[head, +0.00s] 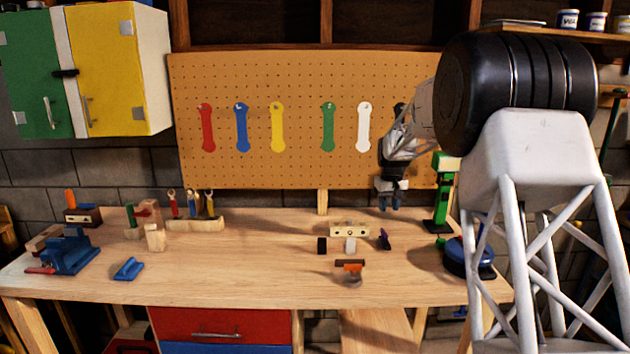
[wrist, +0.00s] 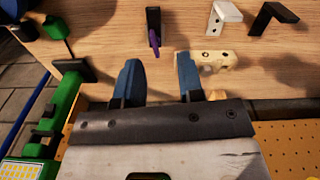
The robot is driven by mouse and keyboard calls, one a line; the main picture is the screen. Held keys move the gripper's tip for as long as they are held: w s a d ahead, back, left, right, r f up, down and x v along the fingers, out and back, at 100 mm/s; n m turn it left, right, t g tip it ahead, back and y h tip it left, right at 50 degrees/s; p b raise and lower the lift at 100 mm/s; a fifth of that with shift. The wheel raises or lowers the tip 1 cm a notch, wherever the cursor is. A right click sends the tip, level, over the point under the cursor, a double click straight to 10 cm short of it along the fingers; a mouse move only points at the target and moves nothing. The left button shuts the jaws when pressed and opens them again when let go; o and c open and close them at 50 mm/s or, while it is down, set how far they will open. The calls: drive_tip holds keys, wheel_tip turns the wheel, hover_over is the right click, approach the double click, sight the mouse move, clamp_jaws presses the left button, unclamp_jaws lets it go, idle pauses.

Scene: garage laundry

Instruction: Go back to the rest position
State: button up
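My gripper (head: 389,203) hangs above the back right of the workbench (head: 250,280), in front of the pegboard's right end, pointing down. In the wrist view its two blue fingers (wrist: 160,78) are apart with only bare wood between them, so it is open and empty. A dark piece with a purple part (head: 384,240) lies on the bench below; it also shows in the wrist view (wrist: 154,28), beyond the fingertips. A pale wooden block with holes (head: 350,230) is to its left, and shows near the right finger in the wrist view (wrist: 218,60).
A green stand (head: 441,200) rises close to the right of my gripper, with a round blue thing (head: 466,258) in front. Small black (head: 322,245) and white (head: 350,245) brackets sit by the wooden block. The pegboard (head: 300,90) holds coloured tags. The bench's left-middle front is clear.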

drive_tip(key=s+a+r, duration=0.1)
drive_tip(key=s+r, duration=0.3)
drive_tip(key=s, duration=0.7)
drive_tip(key=s+a+r+m+t, duration=0.15)
drive_tip(key=s+r, duration=0.25)
drive_tip(key=s, duration=0.6)
drive_tip(key=s+a+r+n, duration=0.1)
drive_tip(key=s+a+r, duration=0.15)
drive_tip(key=s, duration=0.85)
drive_tip(key=s+f, duration=0.3)
drive_tip(key=s, duration=1.2)
drive_tip(key=s+a+f+m, duration=0.1)
drive_tip(key=s+f, duration=0.2)
drive_tip(key=s, duration=1.3)
drive_tip(key=shift+f+t, duration=0.2)
drive_tip(key=shift+t, duration=0.15)
drive_tip(key=shift+a+m, duration=0.1)
drive_tip(key=shift+m, duration=0.15)
